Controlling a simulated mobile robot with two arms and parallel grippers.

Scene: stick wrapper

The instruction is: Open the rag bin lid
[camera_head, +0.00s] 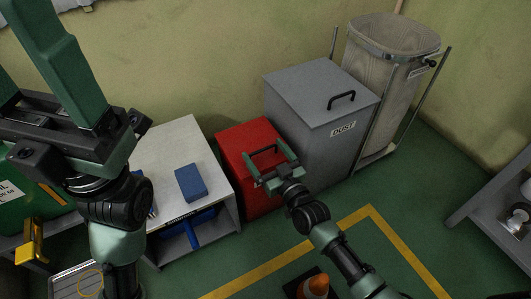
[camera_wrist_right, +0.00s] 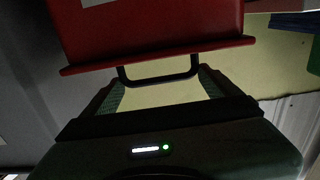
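The red bin (camera_head: 232,142), which I take to be the rag bin, stands on the floor between a white cabinet and a grey bin. Its red lid (camera_wrist_right: 150,25) looks shut and fills the top of the right wrist view. A black bar handle (camera_wrist_right: 158,80) juts from the lid's edge. My right gripper (camera_head: 271,158) is at the bin's front, fingers spread. In the right wrist view the handle lies between the fingertips, without visible clamping; I cannot tell whether they touch it. My left gripper (camera_head: 62,95) is raised close to the head camera, away from the bin.
The grey bin marked DUST (camera_head: 318,130) stands close to the right of the red bin. A cloth sack on a frame (camera_head: 385,70) is behind it. The white cabinet (camera_head: 150,150) with a blue block (camera_head: 189,182) is at left. An orange cone (camera_head: 318,286) stands in front.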

